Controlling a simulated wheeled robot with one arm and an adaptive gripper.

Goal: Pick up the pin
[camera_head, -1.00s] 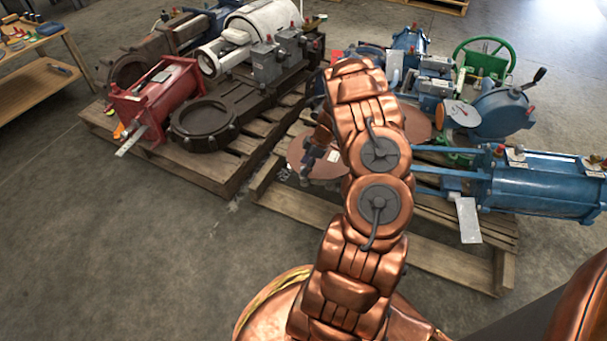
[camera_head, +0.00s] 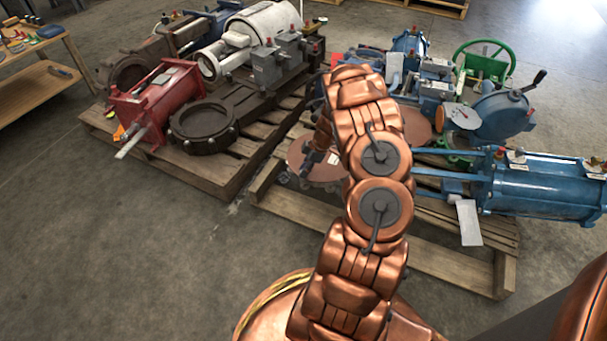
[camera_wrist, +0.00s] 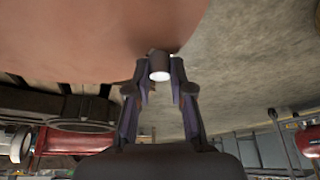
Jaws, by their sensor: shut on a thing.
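The pin (camera_wrist: 159,66) is a short dark grey cylinder with a bright round end. In the wrist view it sits between the fingertips of my gripper (camera_wrist: 160,78), which is shut on it. A reddish-brown disc (camera_wrist: 90,30) fills the top left of that view, right by the pin; whether the pin touches it I cannot tell. In the head view my gripper (camera_head: 308,168) is small and partly behind my copper arm, over the brown disc (camera_head: 326,172) on the near pallet. The pin cannot be made out there.
The right pallet (camera_head: 430,262) bears a blue cylinder (camera_head: 545,187), a green handwheel (camera_head: 485,60) and other blue machinery. The left pallet (camera_head: 190,170) holds a red actuator (camera_head: 155,102) and a dark ring flange (camera_head: 203,128). A wooden table (camera_head: 40,92) stands far left. The front-left floor is clear.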

